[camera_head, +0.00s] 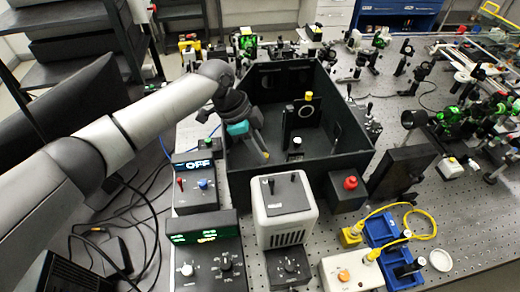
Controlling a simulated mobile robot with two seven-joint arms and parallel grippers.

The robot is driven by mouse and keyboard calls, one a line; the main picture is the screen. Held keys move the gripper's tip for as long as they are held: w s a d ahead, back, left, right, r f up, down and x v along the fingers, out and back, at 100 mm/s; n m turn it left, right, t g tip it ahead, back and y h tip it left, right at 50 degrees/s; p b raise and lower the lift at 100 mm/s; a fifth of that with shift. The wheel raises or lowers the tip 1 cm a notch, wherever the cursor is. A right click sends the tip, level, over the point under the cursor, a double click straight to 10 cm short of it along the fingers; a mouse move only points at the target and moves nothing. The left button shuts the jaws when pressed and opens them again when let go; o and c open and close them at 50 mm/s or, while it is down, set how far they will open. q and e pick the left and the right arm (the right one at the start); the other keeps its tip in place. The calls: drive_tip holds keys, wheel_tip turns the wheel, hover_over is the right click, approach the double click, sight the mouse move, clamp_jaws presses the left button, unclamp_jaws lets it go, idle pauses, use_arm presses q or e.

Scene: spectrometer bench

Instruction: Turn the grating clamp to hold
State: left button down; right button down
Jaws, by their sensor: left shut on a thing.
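My left arm reaches in from the left, over the wall of an open black box (350,150). My left gripper (264,151), with a teal band above its fingers, points down inside the box near its left side. It is shut on a small yellow-tipped piece (266,155), which looks like the clamp's lever; the fingers hide most of it. A dark upright mount (290,125) with a ring and a yellow knob (309,96) stands to the right of the gripper, apart from it. I cannot tell the clamp's exact position. My right gripper is out of view.
In front of the box stand a control unit reading OFF (196,166), a white lamp housing (285,210) and a red-button box (349,185). A blue tray (380,232) with yellow cables is at the front right. Optics crowd the bench behind and right.

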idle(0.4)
use_arm(q)
drive_tip(key=c, duration=0.7)
unclamp_jaws()
drive_tip(key=v, duration=1.5)
drive_tip(key=shift+r+b, duration=0.15)
drive_tip(key=shift+b, duration=0.15)
